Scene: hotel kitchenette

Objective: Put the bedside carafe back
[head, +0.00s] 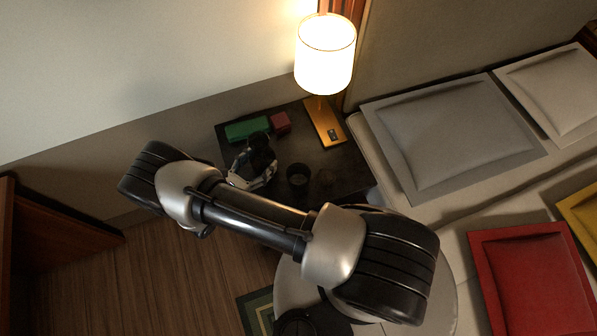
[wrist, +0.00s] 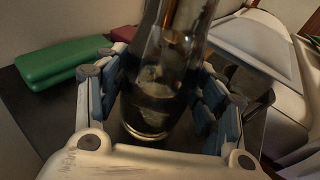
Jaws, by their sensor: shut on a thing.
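The clear glass carafe (wrist: 165,85) stands roughly upright between the fingers of my gripper (wrist: 160,100) in the wrist view, with dark contents or see-through shade in its lower part. My gripper is shut on its body, blue pads on both sides. In the head view my gripper (head: 252,177) is over the dark bedside table (head: 335,180), with the carafe (head: 262,152) showing as a dark shape. I cannot tell whether its base touches the table. A dark tumbler (head: 298,179) stands on the table just right of my gripper.
A green book or box (head: 247,129) and a small red box (head: 281,122) lie at the table's back. A lit lamp (head: 325,60) stands at the back right. The bed with a grey pillow (head: 450,135) is to the right. Wooden floor (head: 170,275) is open at lower left.

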